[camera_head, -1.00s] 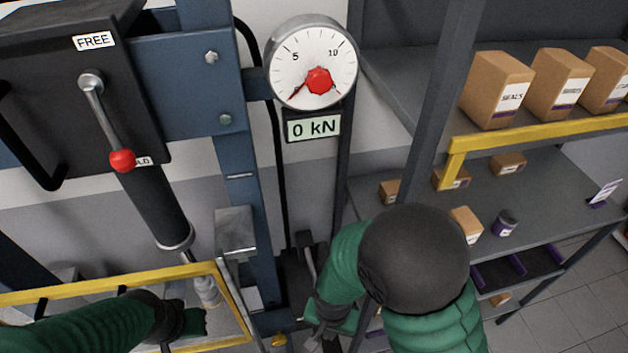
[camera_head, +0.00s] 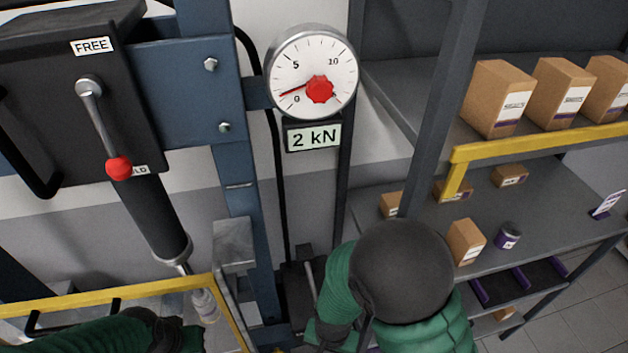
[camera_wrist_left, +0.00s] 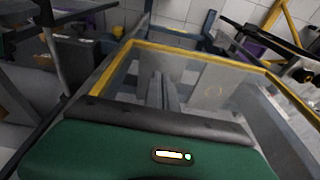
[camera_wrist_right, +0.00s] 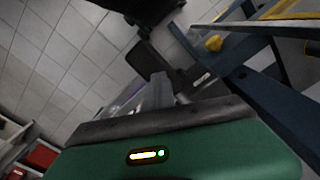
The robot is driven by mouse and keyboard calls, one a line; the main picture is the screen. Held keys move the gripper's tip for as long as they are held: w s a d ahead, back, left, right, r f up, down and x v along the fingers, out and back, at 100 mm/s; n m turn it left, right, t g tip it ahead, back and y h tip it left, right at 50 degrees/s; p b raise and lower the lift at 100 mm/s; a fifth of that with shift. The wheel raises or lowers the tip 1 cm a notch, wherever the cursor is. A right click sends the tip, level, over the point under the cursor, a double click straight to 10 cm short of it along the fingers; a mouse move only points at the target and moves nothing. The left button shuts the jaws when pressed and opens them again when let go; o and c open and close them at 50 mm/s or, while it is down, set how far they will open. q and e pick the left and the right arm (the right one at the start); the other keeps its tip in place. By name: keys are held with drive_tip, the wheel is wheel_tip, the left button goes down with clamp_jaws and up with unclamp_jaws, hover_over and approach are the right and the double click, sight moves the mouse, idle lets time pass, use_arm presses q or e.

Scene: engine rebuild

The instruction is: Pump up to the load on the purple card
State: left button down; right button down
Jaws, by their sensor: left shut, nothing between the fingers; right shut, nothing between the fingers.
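The round gauge (camera_head: 312,62) on the press frame has its red needle a little above 0, and the readout (camera_head: 313,137) below it shows 2 kN. The valve lever (camera_head: 92,115) points down, its red ball beside a partly hidden label ending in "LD". A small white card with purple (camera_head: 607,204) stands on the right shelf; its writing is too small to read. My right gripper (camera_wrist_right: 165,92) is shut and empty, low by the dark pump lever (camera_head: 311,275); contact is unclear. My left gripper (camera_wrist_left: 162,92) is shut and empty near the yellow-framed guard (camera_head: 150,288).
The blue press column (camera_head: 235,180) and black ram cylinder (camera_head: 150,215) stand at left. At right, a shelf unit holds several cardboard boxes (camera_head: 498,98) and a dark jar (camera_head: 508,235). A yellow rail (camera_head: 540,140) runs along the upper shelf edge.

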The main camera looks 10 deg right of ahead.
wheel_tip(320, 180, up, 12)
drive_tip(key=p, duration=1)
drive_tip(key=shift+w+f, duration=0.1)
drive_tip(key=shift+f, duration=0.05)
drive_tip(key=shift+f+b, duration=0.7)
drive_tip(key=shift+f, duration=0.35)
